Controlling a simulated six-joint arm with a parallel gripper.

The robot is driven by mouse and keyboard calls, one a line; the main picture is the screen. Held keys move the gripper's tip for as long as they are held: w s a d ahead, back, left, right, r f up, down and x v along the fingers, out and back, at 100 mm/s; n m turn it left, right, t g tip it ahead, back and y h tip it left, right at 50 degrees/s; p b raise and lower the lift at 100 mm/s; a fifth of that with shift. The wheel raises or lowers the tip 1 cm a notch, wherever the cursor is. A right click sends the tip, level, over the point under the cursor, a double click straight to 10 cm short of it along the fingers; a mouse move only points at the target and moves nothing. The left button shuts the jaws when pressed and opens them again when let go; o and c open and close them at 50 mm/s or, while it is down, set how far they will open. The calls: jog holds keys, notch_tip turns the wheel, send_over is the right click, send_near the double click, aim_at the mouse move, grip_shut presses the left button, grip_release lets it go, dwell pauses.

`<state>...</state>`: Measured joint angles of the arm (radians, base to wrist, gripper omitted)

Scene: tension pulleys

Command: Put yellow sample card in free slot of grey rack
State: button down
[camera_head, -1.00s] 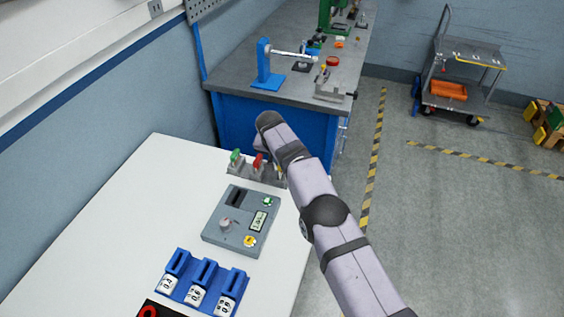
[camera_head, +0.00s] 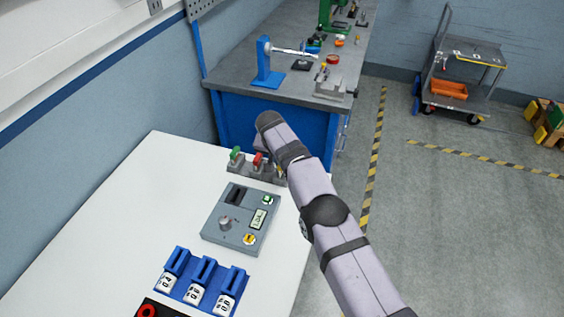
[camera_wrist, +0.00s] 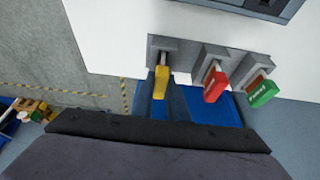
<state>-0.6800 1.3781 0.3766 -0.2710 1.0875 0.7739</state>
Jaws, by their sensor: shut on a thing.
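The grey rack (camera_head: 240,167) stands at the far right corner of the white table. It also shows upside-down in the wrist view (camera_wrist: 163,44), with three slot blocks in a row. The yellow sample card (camera_wrist: 162,84) is at the left block there; I cannot tell how deep it sits in the slot. A red card (camera_wrist: 215,86) is in the middle block and a green card (camera_wrist: 262,93) in the right one. My gripper (camera_wrist: 161,100) is shut on the yellow card. In the head view my arm hides the gripper and most of the yellow card.
A grey device (camera_head: 232,240) with a knob and display lies on the white table (camera_head: 120,215) near the rack. A blue holder (camera_head: 190,290) with several white-labelled pieces is closer. A blue workbench (camera_head: 240,118) stands behind the table, and a cart (camera_head: 460,75) stands at the right.

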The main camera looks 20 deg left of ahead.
jog(key=shift+f, duration=0.3)
jog(key=c, duration=1.3)
grip_release()
jog(key=shift+c, duration=0.2)
jog(key=shift+r, duration=0.1)
jog(key=shift+r+p, duration=2.9)
jog(key=shift+r, duration=1.05)
